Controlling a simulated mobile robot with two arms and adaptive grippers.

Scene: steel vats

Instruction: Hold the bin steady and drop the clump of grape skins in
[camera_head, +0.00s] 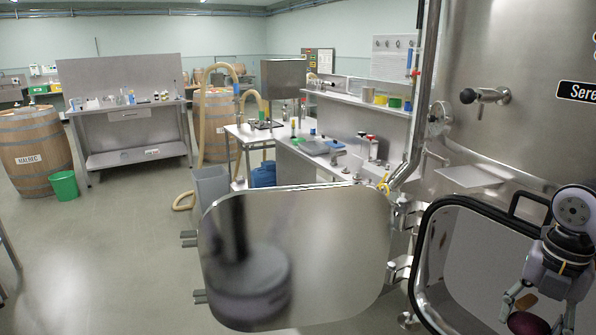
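My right gripper (540,312) is at the lower right, in front of the vat's open hatch, pointing down. Its two fingers are spread apart, and their tips are at or past the bottom edge. A dark red-purple lump (528,323), which looks like the clump of grape skins, shows between the fingers, partly cut off by the frame. I cannot tell if the fingers grip it. My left gripper is not in view. A grey bin (211,185) stands on the floor behind the hatch door, and a green bin (64,186) stands by the barrel; no gripper is near either.
The steel vat (530,60) fills the right side. Its open hatch door (340,250) swings out across the middle, with a blurred reflection on it. A barrel (32,150), a steel bench (130,158) and a cluttered worktable (310,160) stand behind.

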